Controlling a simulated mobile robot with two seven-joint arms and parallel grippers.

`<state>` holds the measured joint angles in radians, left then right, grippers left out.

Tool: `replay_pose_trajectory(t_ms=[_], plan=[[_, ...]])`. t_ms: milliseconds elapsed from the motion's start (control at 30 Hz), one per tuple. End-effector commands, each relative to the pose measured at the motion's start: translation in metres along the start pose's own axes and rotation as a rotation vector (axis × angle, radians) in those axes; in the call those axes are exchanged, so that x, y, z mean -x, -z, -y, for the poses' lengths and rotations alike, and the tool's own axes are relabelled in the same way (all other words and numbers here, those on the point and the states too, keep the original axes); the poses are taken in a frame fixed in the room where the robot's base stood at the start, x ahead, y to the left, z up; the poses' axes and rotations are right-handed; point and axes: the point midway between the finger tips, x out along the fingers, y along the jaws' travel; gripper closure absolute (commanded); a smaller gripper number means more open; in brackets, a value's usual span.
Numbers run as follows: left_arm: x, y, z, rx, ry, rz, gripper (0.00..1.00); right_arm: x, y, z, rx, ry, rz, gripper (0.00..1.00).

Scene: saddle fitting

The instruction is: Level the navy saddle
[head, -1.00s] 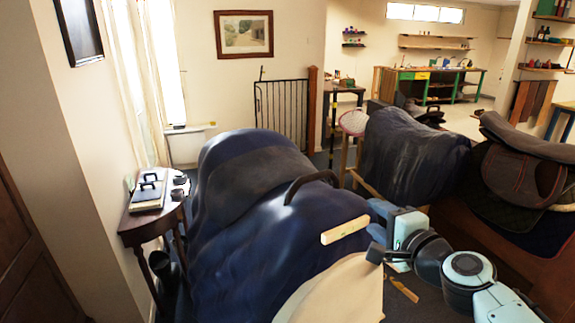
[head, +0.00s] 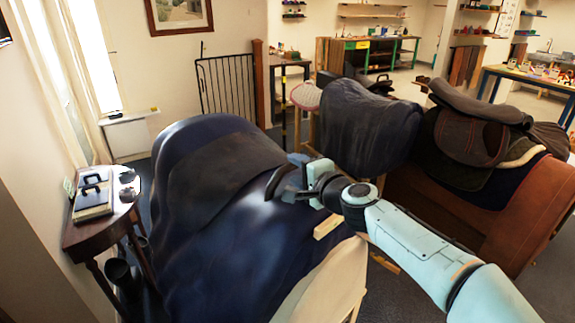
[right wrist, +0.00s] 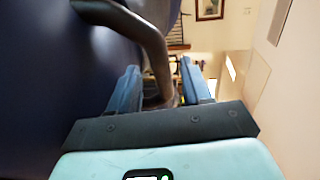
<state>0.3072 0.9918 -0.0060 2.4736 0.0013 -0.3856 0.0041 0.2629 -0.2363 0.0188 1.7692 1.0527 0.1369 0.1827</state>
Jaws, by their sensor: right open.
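The navy saddle (head: 195,225) sits in the middle of the head view, a broad dark blue form with a darker grey-black area on its upper part. A dark curved handle (head: 274,183) rises from its right side. My right gripper (head: 292,178) is at this handle. In the right wrist view, the handle (right wrist: 157,50) runs between the two open blue fingers (right wrist: 160,75). I cannot tell whether either finger touches it. A pale wooden block (head: 327,227) lies at the saddle's right edge, below my gripper, partly hidden by the arm. My left gripper is out of view.
A small dark table (head: 75,235) with a case and dark objects stands close on the left. A second dark-covered form (head: 370,125) and a brown saddle (head: 470,135) on a stand (head: 540,205) are behind on the right. A black gate (head: 228,92) stands at the back.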

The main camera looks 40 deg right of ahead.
Motion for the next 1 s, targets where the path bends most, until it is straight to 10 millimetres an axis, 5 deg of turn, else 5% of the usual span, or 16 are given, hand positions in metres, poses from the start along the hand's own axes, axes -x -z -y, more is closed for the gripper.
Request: replay_pose_trajectory(t_ms=[300, 667, 833, 1000], plan=[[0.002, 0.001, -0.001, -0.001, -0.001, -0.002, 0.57, -0.044, 0.0, 0.001, 0.0, 0.001, 0.0, 0.52], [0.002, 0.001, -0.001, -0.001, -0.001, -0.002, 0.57, -0.049, 0.0, 0.001, 0.001, 0.001, 0.0, 0.52], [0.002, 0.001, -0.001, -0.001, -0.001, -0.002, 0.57, -0.049, 0.0, 0.001, 0.001, 0.001, -0.001, 1.0], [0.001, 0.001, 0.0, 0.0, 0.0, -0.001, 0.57, -0.048, -0.003, 0.0, 0.006, 0.002, 0.0, 1.0]])
